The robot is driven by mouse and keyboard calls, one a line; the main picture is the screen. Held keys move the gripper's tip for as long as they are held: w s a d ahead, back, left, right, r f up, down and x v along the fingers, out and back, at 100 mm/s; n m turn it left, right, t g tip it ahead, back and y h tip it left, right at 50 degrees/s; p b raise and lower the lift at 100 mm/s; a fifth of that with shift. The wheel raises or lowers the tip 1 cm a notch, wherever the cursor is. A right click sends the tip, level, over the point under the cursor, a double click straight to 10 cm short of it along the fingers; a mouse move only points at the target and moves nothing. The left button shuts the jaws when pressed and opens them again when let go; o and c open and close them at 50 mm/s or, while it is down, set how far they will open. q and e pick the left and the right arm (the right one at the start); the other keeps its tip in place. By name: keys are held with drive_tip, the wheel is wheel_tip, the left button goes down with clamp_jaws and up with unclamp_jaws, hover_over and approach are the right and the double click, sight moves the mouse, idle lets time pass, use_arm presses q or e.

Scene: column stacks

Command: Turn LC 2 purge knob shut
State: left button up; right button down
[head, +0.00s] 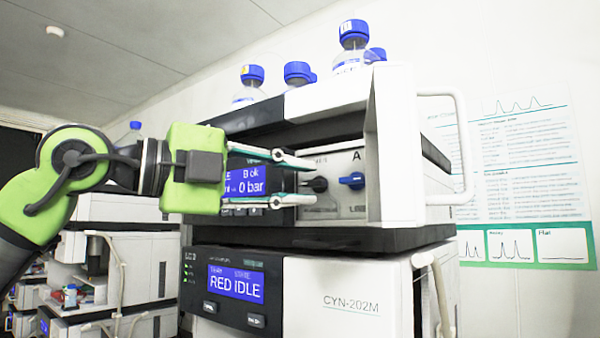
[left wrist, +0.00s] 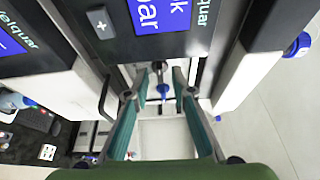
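The open bay of the upper instrument module (head: 395,150) shows a black knob (head: 319,185) and, to its right, a blue knob (head: 352,180), on a light panel with labels too small to read. My left gripper (head: 310,182) is open, one finger above the other, pointing right. In the head view the black knob shows between its fingertips; I cannot tell whether they touch it. In the left wrist view the open fingers (left wrist: 160,76) reach toward the panel, and the blue knob (left wrist: 162,90) shows between them. My right gripper is not in view.
A display (head: 247,180) reading "B ok" and "0 bar" sits behind the fingers. Below is another module with a "RED IDLE" display (head: 236,284). Blue-capped bottles (head: 354,45) stand on top. A white side handle (head: 462,150) sticks out at the right. More instruments stand at the left.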

use_arm(q)
drive_tip(key=shift+w+d, duration=0.3)
drive_tip(key=shift+d, duration=0.2)
drive_tip(key=shift+c, duration=0.4)
drive_tip(key=shift+a, duration=0.1)
clamp_jaws()
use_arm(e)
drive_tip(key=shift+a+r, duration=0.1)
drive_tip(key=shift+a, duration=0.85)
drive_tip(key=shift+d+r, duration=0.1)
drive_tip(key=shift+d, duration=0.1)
